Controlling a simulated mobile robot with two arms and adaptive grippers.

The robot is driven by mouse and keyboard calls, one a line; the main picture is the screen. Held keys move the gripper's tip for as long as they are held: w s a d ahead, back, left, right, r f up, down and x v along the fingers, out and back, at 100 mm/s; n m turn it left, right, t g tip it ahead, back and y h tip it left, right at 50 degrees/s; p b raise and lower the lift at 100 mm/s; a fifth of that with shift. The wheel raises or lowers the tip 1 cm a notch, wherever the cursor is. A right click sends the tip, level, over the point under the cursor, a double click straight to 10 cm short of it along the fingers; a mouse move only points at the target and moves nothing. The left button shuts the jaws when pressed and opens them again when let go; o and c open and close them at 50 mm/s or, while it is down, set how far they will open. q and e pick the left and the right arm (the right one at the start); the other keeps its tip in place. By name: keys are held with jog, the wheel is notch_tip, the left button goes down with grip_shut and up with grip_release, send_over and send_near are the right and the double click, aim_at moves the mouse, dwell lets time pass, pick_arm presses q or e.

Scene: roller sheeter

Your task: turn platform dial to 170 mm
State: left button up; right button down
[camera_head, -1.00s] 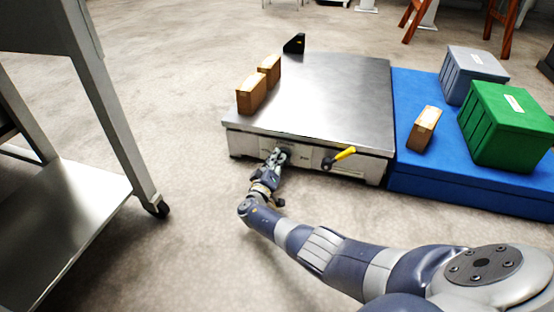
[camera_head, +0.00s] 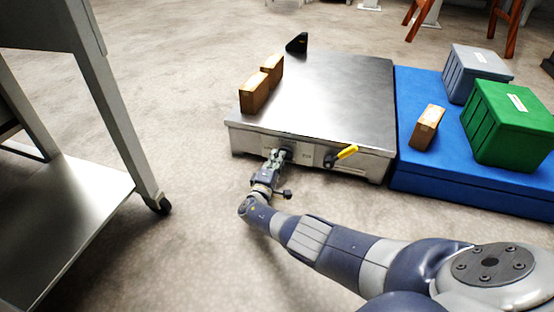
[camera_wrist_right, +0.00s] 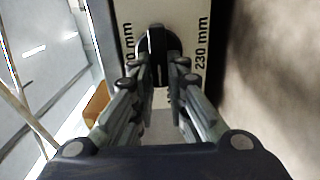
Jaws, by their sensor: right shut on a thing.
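The metal platform (camera_head: 335,95) stands on the floor with its front face toward me. The dark platform dial (camera_head: 287,154) is on the front face, left of a lever with a yellow grip (camera_head: 346,152). My right gripper (camera_head: 279,156) reaches the dial and is shut on it. In the right wrist view the black dial knob (camera_wrist_right: 156,42) sits between the fingers (camera_wrist_right: 157,75). A "230 mm" label (camera_wrist_right: 202,45) shows right of the knob, and a partly hidden label ending in "0 mm" shows left of it. My left gripper is not in view.
Two brown boxes (camera_head: 254,94) stand on the platform's left edge. A blue base (camera_head: 415,172) on the right carries a small brown box (camera_head: 427,126), a grey crate (camera_head: 470,75) and a green crate (camera_head: 508,125). A wheeled metal table (camera_head: 75,215) stands at left. The floor between is clear.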

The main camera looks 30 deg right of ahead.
jog(key=shift+w, duration=0.1)
dwell(0.4)
jog(key=c, duration=1.6)
grip_release()
jog(key=shift+a, duration=0.15)
jog(key=shift+s+a+f, duration=0.1)
jog(key=shift+s+a, duration=0.3)
jog(key=shift+s, duration=0.05)
jog(key=shift+v, duration=3.1)
